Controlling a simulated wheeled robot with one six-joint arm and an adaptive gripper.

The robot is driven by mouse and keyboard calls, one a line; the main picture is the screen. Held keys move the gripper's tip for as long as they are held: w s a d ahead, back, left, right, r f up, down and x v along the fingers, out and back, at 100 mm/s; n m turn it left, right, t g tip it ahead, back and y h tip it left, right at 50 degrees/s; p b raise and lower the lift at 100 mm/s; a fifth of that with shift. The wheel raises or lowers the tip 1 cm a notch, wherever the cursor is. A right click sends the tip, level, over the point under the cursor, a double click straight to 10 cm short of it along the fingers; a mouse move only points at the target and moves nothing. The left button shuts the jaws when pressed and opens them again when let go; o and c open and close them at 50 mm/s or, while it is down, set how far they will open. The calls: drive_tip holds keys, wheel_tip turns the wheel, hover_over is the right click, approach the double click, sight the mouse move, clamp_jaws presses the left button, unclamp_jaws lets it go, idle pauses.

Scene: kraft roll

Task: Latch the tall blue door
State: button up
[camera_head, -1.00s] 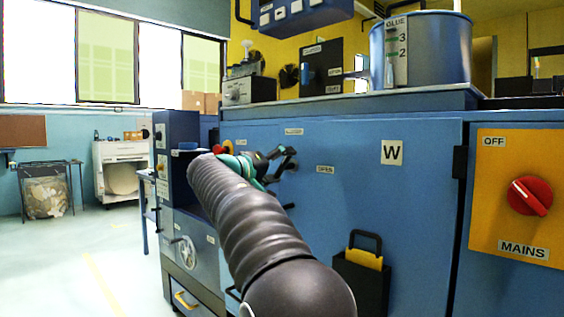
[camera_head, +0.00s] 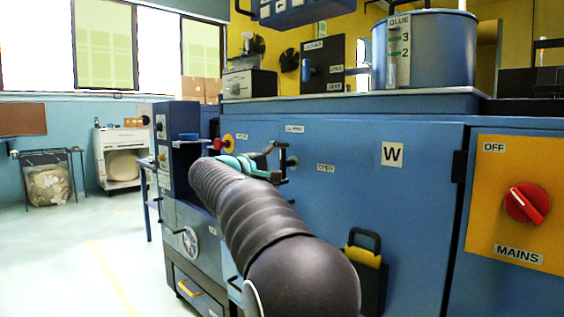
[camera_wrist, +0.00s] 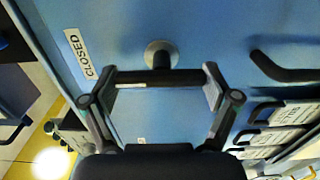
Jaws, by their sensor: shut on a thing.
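The tall blue door (camera_head: 380,220) is a flat blue panel marked W, and it looks flush with the machine front. Its latch is a black bar handle (camera_wrist: 158,78) on a round metal boss, seen in the wrist view. My gripper (camera_head: 283,162) is at the door's upper left; in the wrist view my gripper (camera_wrist: 160,90) has a finger at each end of the bar and is shut on it. A CLOSED label (camera_wrist: 76,54) lies left of the handle. An OPEN label (camera_head: 326,167) shows right of my gripper in the head view.
An orange MAINS panel (camera_head: 510,245) with a red knob is at the right. A black holder (camera_head: 366,270) hangs low on the door. A glue tank (camera_head: 440,50) stands on top. Black hooks with hanging tags (camera_wrist: 285,115) are near my gripper. Open floor lies left.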

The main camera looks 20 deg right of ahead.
drive_tip(key=shift+r, duration=0.1)
idle(0.3)
drive_tip(key=o, duration=0.9)
drive_tip(key=shift+a, duration=0.1)
drive_tip(key=v, duration=1.2)
